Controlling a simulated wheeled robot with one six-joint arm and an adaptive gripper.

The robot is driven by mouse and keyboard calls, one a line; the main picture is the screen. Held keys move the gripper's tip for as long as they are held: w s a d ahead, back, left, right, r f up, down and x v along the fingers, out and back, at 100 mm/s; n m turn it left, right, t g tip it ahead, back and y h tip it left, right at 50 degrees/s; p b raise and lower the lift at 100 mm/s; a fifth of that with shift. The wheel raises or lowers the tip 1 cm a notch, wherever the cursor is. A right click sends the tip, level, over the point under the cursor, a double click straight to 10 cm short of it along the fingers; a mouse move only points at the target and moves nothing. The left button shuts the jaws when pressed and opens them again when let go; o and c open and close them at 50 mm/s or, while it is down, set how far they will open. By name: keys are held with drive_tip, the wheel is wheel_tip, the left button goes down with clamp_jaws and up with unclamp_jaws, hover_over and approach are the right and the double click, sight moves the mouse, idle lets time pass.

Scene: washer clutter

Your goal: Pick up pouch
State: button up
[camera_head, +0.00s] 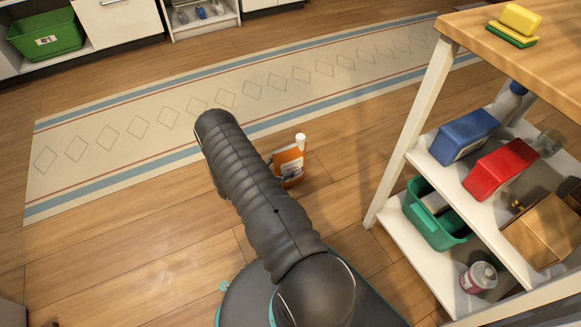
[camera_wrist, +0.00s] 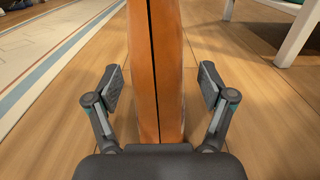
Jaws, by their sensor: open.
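The orange pouch (camera_head: 289,166) with a white cap stands on the wooden floor, partly hidden behind my arm in the head view. In the wrist view the pouch (camera_wrist: 172,50) is seen close up and edge-on, with a dark seam down its face. My gripper (camera_wrist: 160,84) is open, with one finger on each side of the pouch's lower part. Gaps show between both fingers and the pouch.
A white shelf unit with a wooden top (camera_head: 460,32) stands at the right, holding boxes, a green bin (camera_head: 432,238) and a can. A patterned rug (camera_head: 110,155) lies behind the pouch. Low white cabinets (camera_head: 120,22) line the back. Bare floor lies at the left.

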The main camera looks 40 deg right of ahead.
sight(290, 156)
drive_tip(key=shift+x, duration=1.4)
clamp_jaws()
wheel_tip(290, 156, up, 4)
drive_tip(key=shift+w+r+p, duration=0.1)
drive_tip(key=shift+r+p, duration=0.05)
drive_tip(key=shift+p, duration=0.3)
drive_tip(key=s+d+r+p, duration=0.1)
drive_tip(key=s+d+r, duration=0.2)
drive_tip(key=s+r, duration=0.3)
drive_tip(key=s, duration=0.5)
drive_tip(key=shift+s+r+p, duration=0.15)
drive_tip(key=shift+r+p, duration=0.25)
